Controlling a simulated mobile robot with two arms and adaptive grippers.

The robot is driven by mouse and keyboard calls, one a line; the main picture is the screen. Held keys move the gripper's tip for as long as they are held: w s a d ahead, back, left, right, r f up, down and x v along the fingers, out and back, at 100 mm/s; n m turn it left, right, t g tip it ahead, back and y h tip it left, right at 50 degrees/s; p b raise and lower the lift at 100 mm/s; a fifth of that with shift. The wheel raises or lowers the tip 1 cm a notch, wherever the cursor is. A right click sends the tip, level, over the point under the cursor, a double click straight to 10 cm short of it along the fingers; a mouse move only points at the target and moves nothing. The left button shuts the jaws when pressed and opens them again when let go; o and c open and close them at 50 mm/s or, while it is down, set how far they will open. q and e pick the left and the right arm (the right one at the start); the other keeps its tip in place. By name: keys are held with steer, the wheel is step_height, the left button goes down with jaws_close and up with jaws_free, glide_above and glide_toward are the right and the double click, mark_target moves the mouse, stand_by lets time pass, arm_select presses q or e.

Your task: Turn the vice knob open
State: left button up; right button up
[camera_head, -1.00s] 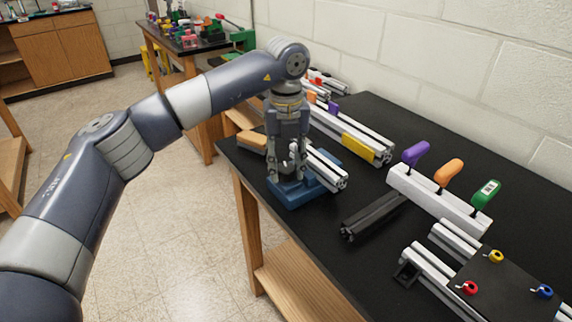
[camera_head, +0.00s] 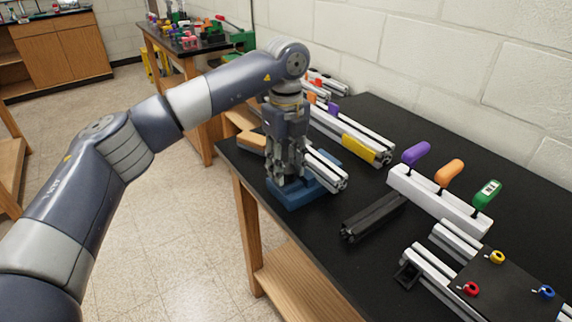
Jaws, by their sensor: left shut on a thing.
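The blue vice (camera_head: 302,196) stands on the near left edge of the black table, with a silver extrusion (camera_head: 327,172) lying across it. My left gripper (camera_head: 286,172) points straight down over the left part of the vice. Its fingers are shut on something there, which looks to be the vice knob. The knob itself is hidden behind the fingers, so I cannot see how far it is turned. My right gripper is not in view.
A tan-handled object (camera_head: 252,142) lies just left of the vice. A black extrusion (camera_head: 373,216) lies to the right. Behind it a white rack (camera_head: 440,200) holds purple, orange and green handles. More extrusions with a yellow block (camera_head: 359,149) lie behind the vice.

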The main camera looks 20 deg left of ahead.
mark_target(286, 168)
arm_select(q)
steer(key=o, duration=1.1)
steer(key=shift+c, duration=0.2)
step_height(286, 168, up, 12)
steer(key=shift+f, duration=0.1)
